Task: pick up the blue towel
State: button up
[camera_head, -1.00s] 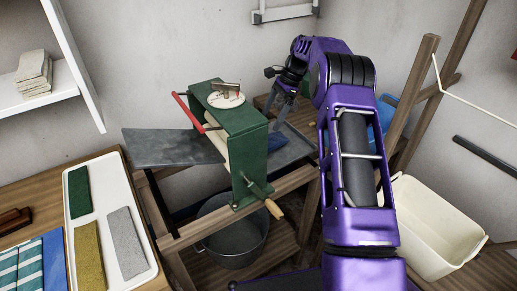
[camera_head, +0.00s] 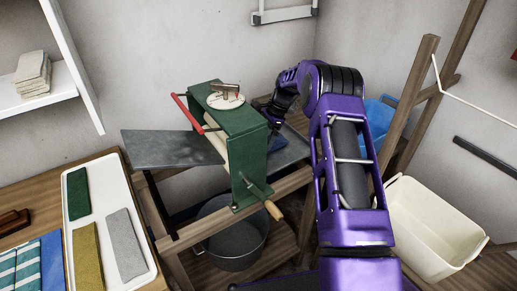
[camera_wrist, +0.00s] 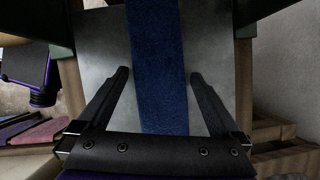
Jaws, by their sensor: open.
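A blue towel (camera_wrist: 157,50) lies as a long strip on the grey metal tray (camera_wrist: 100,50) in the wrist view. In the head view a small part of it (camera_head: 277,144) shows on the tray to the right of the green mangle; the mangle hides the rest. My gripper (camera_wrist: 158,76) is open, with one finger on each side of the towel and a gap to it on both sides. I cannot tell whether the fingertips touch the tray. In the head view my gripper (camera_head: 273,124) is low behind the mangle's right side, partly hidden.
The green mangle (camera_head: 245,155) with red handle and crank stands close left of my gripper. A white tray (camera_head: 152,250) of folded cloths lies at left, beside another blue cloth (camera_head: 53,262). A bucket (camera_head: 235,240) is below; a cream tub (camera_head: 430,230) stands right.

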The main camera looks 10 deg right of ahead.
jog(key=shift+c, duration=0.3)
jog(key=c, duration=1.2)
jog(key=shift+c, duration=1.3)
jog(key=shift+r, duration=0.15)
